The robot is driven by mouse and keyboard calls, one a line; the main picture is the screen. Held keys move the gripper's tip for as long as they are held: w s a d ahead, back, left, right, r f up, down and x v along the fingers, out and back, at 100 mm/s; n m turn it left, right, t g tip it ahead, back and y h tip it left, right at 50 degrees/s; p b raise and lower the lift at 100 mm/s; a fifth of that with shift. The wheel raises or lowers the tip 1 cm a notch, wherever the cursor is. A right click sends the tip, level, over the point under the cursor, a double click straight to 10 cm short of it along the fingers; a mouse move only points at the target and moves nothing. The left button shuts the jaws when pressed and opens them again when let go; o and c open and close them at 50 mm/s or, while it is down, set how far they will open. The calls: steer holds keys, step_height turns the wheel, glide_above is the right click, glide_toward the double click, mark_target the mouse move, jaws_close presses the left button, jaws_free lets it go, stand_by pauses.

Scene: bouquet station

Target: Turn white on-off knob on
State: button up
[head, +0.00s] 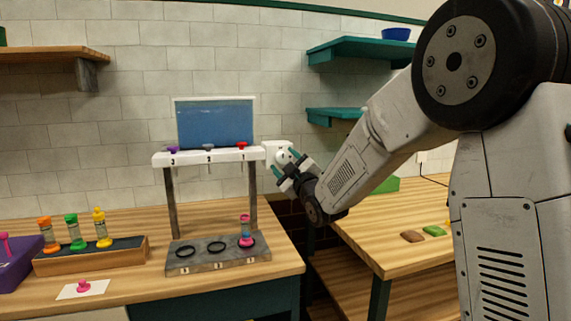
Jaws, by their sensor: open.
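A white box (271,146) is at the right end of the white dispenser shelf, in front of the tiled wall. A round white knob (283,157) shows on its front, small and partly covered by my gripper. My gripper (286,162) is open, with its teal fingertips at the knob, one to the lower left and one to the upper right. I cannot tell whether the fingers touch the knob. The knob's on or off marking is too small to read.
The white shelf (190,158) carries a blue tank (215,123) and several coloured knobs. Below it, a grey base (195,262) holds a vial (246,230) at the right ring. A wooden vial rack (90,257) stands left. Teal wall shelves (360,49) are at upper right.

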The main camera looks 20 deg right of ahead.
steer(key=c, duration=1)
steer(key=shift+m, duration=0.4)
steer(key=m+h, duration=0.1)
steer(key=m, duration=0.2)
steer(key=m+t+h, duration=0.1)
steer(key=m, duration=0.2)
steer(key=shift+a+h, duration=0.15)
steer(key=shift+h, duration=0.25)
steer(key=m+h, duration=0.1)
steer(key=m, duration=0.2)
steer(key=m+h, duration=0.2)
steer(key=m, duration=0.1)
steer(key=shift+a, duration=0.15)
steer(key=m+h, duration=0.1)
steer(key=m, duration=0.2)
steer(key=m+g+h, duration=0.1)
steer(key=m, duration=0.2)
steer(key=shift+h, duration=0.3)
steer(key=shift+a+r+m+g+h, duration=0.1)
steer(key=shift+m+g+h, duration=0.25)
steer(key=shift+m, duration=0.9)
steer(key=shift+m+g+h, duration=0.25)
steer(key=shift+m+g, duration=0.2)
steer(key=shift+m, duration=0.8)
